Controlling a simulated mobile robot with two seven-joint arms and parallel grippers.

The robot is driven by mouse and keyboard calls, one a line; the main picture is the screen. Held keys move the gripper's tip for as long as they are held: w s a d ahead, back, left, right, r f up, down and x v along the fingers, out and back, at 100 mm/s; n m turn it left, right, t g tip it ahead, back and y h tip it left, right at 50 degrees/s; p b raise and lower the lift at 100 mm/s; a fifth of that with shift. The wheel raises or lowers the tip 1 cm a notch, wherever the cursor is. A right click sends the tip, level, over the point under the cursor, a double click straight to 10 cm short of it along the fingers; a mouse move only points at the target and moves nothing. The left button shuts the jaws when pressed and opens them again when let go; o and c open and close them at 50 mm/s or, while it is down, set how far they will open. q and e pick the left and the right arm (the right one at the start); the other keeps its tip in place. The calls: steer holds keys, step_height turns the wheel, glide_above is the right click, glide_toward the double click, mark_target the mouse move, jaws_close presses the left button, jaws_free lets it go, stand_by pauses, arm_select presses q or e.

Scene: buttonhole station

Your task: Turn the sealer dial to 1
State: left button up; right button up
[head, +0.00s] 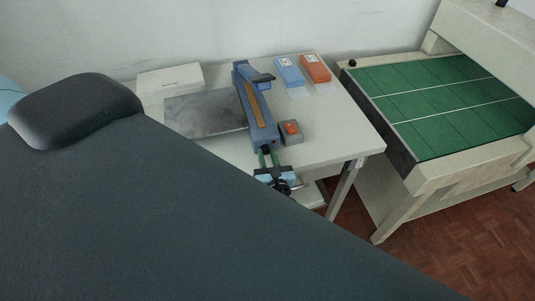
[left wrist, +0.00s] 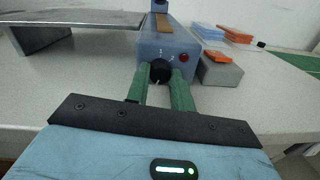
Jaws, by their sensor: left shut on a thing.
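The sealer (head: 256,112) is a long blue machine with a tan strip and a raised arm, standing on the white table. In the left wrist view its blue end face (left wrist: 168,47) carries a black round dial (left wrist: 160,71) with small white marks above it, too small to read. A light mark shows low on the dial. My left gripper (head: 267,158) is at the sealer's near end. In the left wrist view its green fingers (left wrist: 161,84) are shut on the dial, one on each side. My right gripper is not in view.
A red button (left wrist: 184,57) is right of the dial. A grey box with an orange top (head: 291,131) stands close by. A grey plate (head: 206,114), white box (head: 170,80) and blue and orange packs (head: 315,68) share the table (head: 345,137). A green-topped bench (head: 440,105) stands right.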

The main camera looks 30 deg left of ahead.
arm_select(q)
steer(key=shift+f+n+b, duration=0.2)
steer(key=shift+n+b, duration=0.6)
steer(key=shift+n, duration=0.9)
steer(key=shift+a+r+n+b, duration=0.1)
steer(key=shift+n+b, duration=0.5)
steer(key=shift+n, duration=0.8)
steer(key=shift+r+n, duration=0.1)
steer(key=shift+n, duration=0.3)
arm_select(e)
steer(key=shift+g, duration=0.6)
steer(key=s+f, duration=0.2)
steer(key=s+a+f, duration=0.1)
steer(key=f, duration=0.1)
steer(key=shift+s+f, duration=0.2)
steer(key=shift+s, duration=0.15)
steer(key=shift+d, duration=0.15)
arm_select(q)
steer(key=o, duration=1)
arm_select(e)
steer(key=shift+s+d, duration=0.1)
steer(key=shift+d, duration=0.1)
